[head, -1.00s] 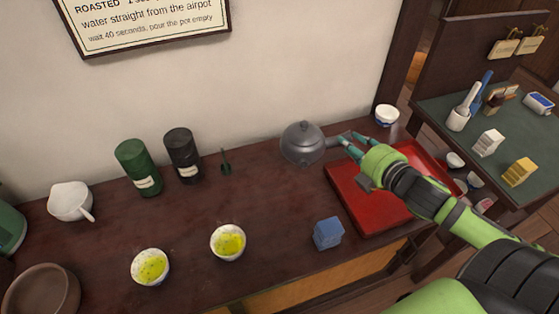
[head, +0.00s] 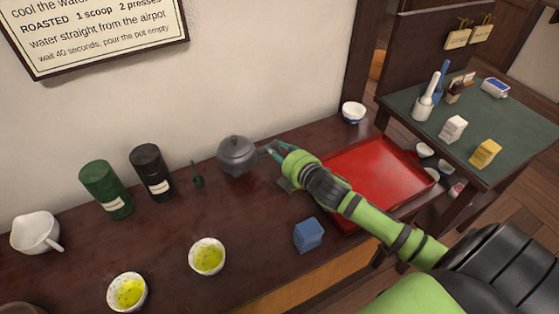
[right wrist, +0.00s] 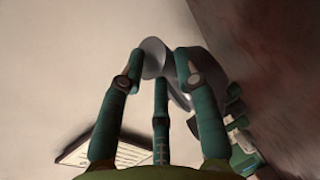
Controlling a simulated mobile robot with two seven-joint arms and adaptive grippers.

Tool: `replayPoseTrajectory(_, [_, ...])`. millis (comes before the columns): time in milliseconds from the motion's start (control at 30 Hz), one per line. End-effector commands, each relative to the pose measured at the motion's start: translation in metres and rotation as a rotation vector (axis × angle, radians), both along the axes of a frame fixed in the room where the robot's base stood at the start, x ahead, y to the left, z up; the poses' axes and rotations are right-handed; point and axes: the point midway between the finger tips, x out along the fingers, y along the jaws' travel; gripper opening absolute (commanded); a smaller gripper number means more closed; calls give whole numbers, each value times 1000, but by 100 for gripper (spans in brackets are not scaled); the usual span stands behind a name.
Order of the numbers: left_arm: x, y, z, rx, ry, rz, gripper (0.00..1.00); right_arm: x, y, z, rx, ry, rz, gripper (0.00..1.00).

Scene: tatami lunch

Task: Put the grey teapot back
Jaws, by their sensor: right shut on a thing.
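The grey teapot (head: 237,158) is at the back of the dark wooden counter, close to the wall and left of the red tray. My right gripper (head: 270,150) is at its right side, where the handle is, and is shut on it. The fingers hide most of the handle. I cannot tell whether the teapot's base touches the counter. In the right wrist view, grey parts of the teapot (right wrist: 152,45) show between and behind the fingers. My left gripper is not in view.
A small dark green object (head: 198,180), a black canister (head: 151,171) and a green canister (head: 106,189) stand left of the teapot. Two cups of green tea (head: 207,257) and a blue cube (head: 308,235) are in front. The red tray (head: 375,170) is empty.

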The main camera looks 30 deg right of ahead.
Motion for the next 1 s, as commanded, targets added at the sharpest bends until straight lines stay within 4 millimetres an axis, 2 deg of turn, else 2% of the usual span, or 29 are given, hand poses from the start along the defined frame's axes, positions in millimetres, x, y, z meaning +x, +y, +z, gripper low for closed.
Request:
replayPoseTrajectory(100, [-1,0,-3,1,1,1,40,0,0,-20,4,0,-2,0])
replayPoseTrajectory(200, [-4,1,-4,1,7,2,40,0,0,-28,4,-2,-1,0])
replayPoseTrajectory(567, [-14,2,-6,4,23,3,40,-1,0,-32,2,-2,-1,0])
replayPoseTrajectory(600, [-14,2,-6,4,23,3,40,-1,-1,-34,0,2,-1,40])
replayPoseTrajectory(633, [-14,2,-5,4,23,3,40,-1,0,-34,0,2,-1,52])
replayPoseTrajectory(667, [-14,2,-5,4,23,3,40,-1,0,-34,0,2,-1,56])
replayPoseTrajectory(1000, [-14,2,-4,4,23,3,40,-1,0,-31,1,2,-1,56])
